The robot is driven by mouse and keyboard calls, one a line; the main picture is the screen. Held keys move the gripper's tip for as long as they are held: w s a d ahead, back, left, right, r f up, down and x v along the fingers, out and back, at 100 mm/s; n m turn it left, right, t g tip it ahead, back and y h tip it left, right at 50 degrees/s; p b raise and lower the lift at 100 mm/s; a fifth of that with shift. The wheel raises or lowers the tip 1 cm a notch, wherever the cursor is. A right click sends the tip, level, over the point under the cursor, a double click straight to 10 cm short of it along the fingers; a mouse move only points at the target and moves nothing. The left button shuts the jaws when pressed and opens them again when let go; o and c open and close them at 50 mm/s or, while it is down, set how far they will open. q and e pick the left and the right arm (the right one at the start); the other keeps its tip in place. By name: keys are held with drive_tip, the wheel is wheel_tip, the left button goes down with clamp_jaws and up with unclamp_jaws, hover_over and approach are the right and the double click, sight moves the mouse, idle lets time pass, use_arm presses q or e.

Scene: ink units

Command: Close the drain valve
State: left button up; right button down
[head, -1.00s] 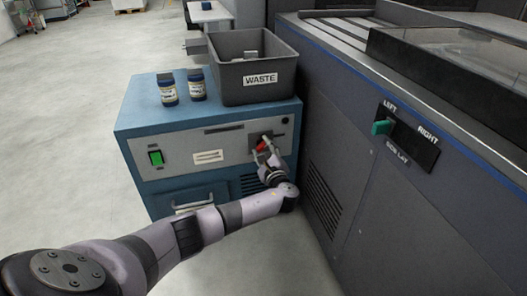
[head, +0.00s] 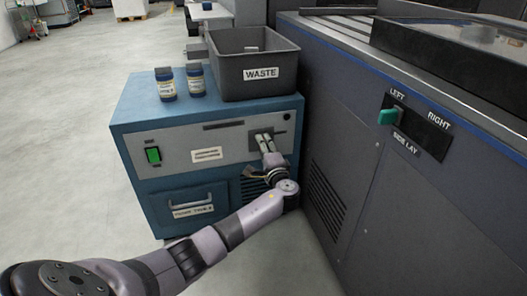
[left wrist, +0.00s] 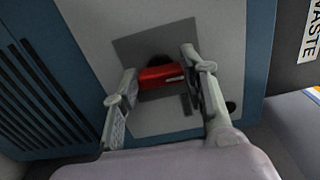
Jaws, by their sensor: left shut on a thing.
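The drain valve's red handle (left wrist: 162,77) shows in the left wrist view, in front of a dark round hole on a grey plate (left wrist: 150,45). It lies crosswise between the two fingers of my left gripper (left wrist: 160,66), which is shut on it. In the head view my left gripper (head: 263,138) is at the right end of the grey front panel (head: 225,143) of the blue cabinet (head: 130,108). The fingers hide the red handle there. My right gripper is not in view.
A large dark machine (head: 350,150) stands close on the right.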

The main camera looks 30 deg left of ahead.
use_arm(q)
drive_tip(key=shift+d+f+n, duration=0.1)
drive_tip(key=shift+f+n, duration=0.05)
drive_tip(key=shift+n, duration=0.15)
idle(0.4)
drive_tip(key=o, duration=1.2)
drive_tip(key=shift+c, duration=0.2)
drive_tip(key=v, duration=1.2)
